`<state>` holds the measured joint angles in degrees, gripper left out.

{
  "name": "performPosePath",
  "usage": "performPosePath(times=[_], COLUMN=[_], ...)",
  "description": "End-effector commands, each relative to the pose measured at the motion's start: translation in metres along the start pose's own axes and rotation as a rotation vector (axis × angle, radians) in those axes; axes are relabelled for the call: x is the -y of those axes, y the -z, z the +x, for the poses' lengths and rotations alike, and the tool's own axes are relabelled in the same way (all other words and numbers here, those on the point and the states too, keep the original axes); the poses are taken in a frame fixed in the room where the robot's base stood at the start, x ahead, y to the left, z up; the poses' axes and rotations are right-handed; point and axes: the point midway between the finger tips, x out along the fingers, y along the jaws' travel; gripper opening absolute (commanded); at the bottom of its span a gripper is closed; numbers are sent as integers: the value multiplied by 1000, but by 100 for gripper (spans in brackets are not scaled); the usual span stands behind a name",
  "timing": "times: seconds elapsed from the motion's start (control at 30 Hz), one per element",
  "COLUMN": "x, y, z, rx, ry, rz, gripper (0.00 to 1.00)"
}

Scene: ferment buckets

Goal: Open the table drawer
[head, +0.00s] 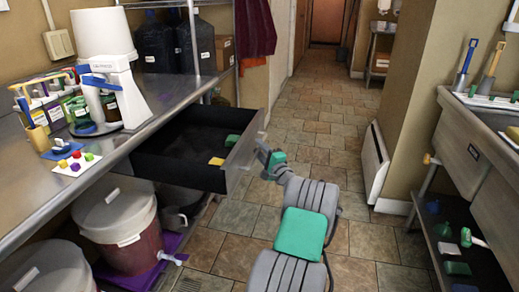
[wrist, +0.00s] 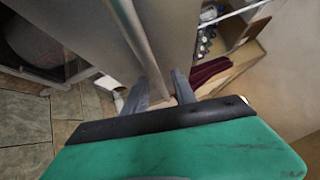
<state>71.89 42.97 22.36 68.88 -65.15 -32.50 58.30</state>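The table drawer (head: 185,152) is pulled well out from under the metal worktop in the head view, and its dark inside shows. A green item (head: 232,140) and a yellow item (head: 216,161) lie in it near the front. My gripper (head: 266,156) is at the outer side of the drawer's grey front panel (head: 243,155). In the wrist view, my two fingers (wrist: 163,88) stand apart with a grey metal edge (wrist: 150,55) running down between them. I cannot tell whether they press on it, and the handle is not clearly visible.
The worktop (head: 45,180) holds a white device (head: 112,90), bottles and coloured cubes. A sink unit (head: 470,150) stands at the right. The tiled floor (head: 305,125) between them is clear.

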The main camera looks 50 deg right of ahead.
Motion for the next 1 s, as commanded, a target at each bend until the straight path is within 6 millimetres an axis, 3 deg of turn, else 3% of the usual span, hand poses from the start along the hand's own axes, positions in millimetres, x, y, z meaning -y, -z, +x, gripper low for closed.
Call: performPosePath(times=[0.3, 0.4, 0.83, 1.0], x=[1, 0, 2, 33], y=[2, 1, 0, -4], z=[-60, -71, -73, -69], rx=[-5, -2, -1, -1], ry=[-1, -1, 0, 0], rz=[2, 1, 0, 0], gripper=[33, 33, 33, 33])
